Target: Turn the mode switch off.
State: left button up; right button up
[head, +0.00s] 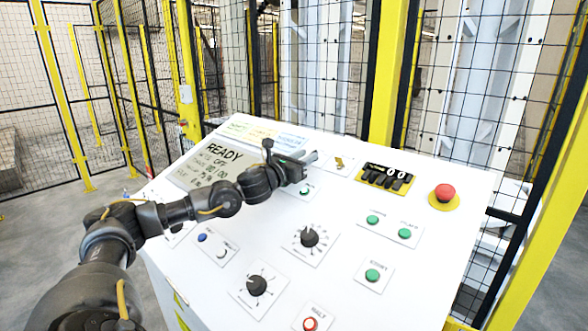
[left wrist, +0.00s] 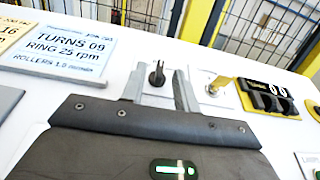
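A white sloped control panel (head: 345,240) fills the middle of the head view. My left gripper (head: 308,158) is over its upper part, right of the display. In the left wrist view a small black switch knob (left wrist: 157,75) stands between the two grey fingers of my left gripper (left wrist: 159,88). The fingers are open, with a gap on each side of the knob. In the head view the gripper hides this knob. Its label is not readable, so I cannot confirm that it is the mode switch. My right gripper is not in view.
A brass key switch (head: 340,163) sits just right of the gripper. Farther right are a black-and-yellow counter (head: 384,178) and a red emergency button (head: 445,193). A READY display (head: 215,160) is at left. Dials (head: 309,237) and buttons lie below. Yellow-posted fencing stands behind.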

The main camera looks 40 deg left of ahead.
pick_arm(q)
jog(key=s+b, duration=0.1)
jog(key=s, duration=0.1)
jog(key=s+f+b, duration=0.1)
jog(key=s, duration=0.2)
jog(key=shift+s+r+b, duration=0.15)
jog(key=shift+s+b, duration=0.15)
jog(key=shift+s, duration=0.55)
